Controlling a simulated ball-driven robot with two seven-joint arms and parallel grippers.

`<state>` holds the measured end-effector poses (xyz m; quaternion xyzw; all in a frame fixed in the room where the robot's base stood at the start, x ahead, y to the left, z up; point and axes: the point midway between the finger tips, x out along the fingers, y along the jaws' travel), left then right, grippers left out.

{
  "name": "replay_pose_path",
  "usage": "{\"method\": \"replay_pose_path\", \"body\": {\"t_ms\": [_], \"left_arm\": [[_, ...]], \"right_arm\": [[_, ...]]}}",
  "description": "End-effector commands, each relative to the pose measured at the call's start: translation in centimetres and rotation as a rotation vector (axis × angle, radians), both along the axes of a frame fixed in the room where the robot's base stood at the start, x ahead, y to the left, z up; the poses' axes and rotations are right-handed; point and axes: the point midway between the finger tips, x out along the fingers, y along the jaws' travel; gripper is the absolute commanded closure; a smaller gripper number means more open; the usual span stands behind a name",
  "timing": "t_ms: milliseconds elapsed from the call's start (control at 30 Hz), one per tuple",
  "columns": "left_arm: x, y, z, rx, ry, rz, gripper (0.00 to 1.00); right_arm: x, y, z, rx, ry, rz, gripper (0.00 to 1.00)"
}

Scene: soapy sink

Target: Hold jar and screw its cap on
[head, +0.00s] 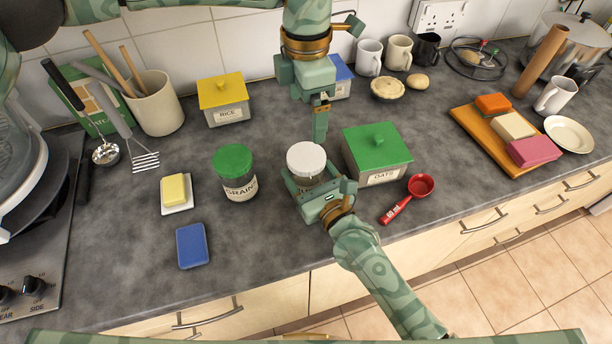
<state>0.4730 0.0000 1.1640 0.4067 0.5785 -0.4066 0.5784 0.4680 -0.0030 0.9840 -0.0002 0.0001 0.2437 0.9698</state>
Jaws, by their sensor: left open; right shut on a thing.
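A jar (307,183) with a white cap (306,158) on top stands on the worktop in the middle of the head view. My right gripper (312,194) is shut on the jar's body from the front right and hides much of its label. Whether the cap is tight or only resting cannot be told. My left gripper (320,122) is open and points down just above and behind the cap, apart from it, with nothing in it.
A green-capped grains jar (237,188) stands left of the held jar. A green oats box (377,155) stands close on the right, with a red scoop (408,198) before it. Butter (175,191) and a blue sponge (192,246) lie left. The worktop's front middle is clear.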

Motion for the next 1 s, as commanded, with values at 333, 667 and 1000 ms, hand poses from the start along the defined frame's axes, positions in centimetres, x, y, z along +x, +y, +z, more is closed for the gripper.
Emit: {"method": "replay_pose_path", "body": {"t_ms": [333, 667, 1000], "left_arm": [[0.0, 0.0, 0.2, 0.000, 0.001, 0.000, 0.05], [0.0, 0.0, 0.2, 0.000, 0.000, 0.000, 0.05], [-0.1, 0.0, 1.0, 0.000, -0.002, 0.000, 0.05]], "right_arm": [[0.0, 0.0, 0.0, 0.000, 0.000, 0.000, 0.18], [0.0, 0.0, 0.0, 0.000, 0.000, 0.000, 0.04], [-4.3, -2.3, 0.0, -0.004, 0.003, 0.001, 0.04]]}}
